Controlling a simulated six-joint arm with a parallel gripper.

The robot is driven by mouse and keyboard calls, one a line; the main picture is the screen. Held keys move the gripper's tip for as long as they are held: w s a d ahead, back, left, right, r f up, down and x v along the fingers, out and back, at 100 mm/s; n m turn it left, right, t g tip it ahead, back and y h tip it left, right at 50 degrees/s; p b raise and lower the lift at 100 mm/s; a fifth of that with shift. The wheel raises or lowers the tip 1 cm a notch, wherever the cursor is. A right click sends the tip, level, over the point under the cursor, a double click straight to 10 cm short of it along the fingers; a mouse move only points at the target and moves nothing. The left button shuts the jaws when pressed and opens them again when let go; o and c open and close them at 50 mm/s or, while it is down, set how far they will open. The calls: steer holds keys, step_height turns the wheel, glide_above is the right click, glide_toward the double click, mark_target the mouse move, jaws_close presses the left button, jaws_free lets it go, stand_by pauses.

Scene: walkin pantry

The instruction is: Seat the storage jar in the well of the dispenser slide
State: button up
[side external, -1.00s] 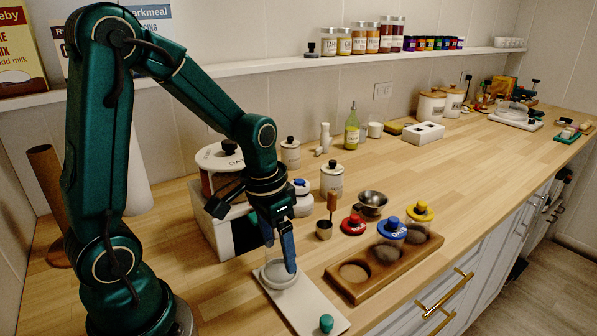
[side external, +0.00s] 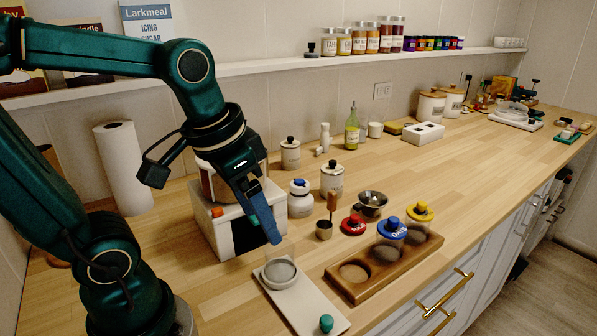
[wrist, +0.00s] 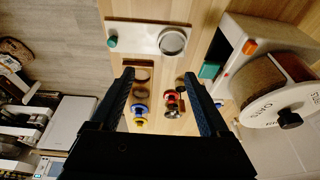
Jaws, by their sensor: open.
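The clear glass storage jar (side external: 280,268) stands upright at the far end of the pale dispenser slide (side external: 308,302), over its well. The wrist view shows the jar's round rim (wrist: 172,41) on the slide (wrist: 135,40). I cannot tell how deep it sits. The slide has a teal knob (side external: 326,323) at its near end.
The white dispenser body (side external: 224,236) with its drum stands close behind the slide. A wooden board (side external: 338,280), right of the slide, has one empty recess and jars with blue (side external: 391,228) and yellow (side external: 419,210) lids. A red lid (side external: 353,224) lies behind it.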

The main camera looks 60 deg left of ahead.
steer(key=s, duration=0.1)
steer(key=s+d+t, duration=0.2)
steer(key=shift+f, duration=0.3)
stand_by(0.6)
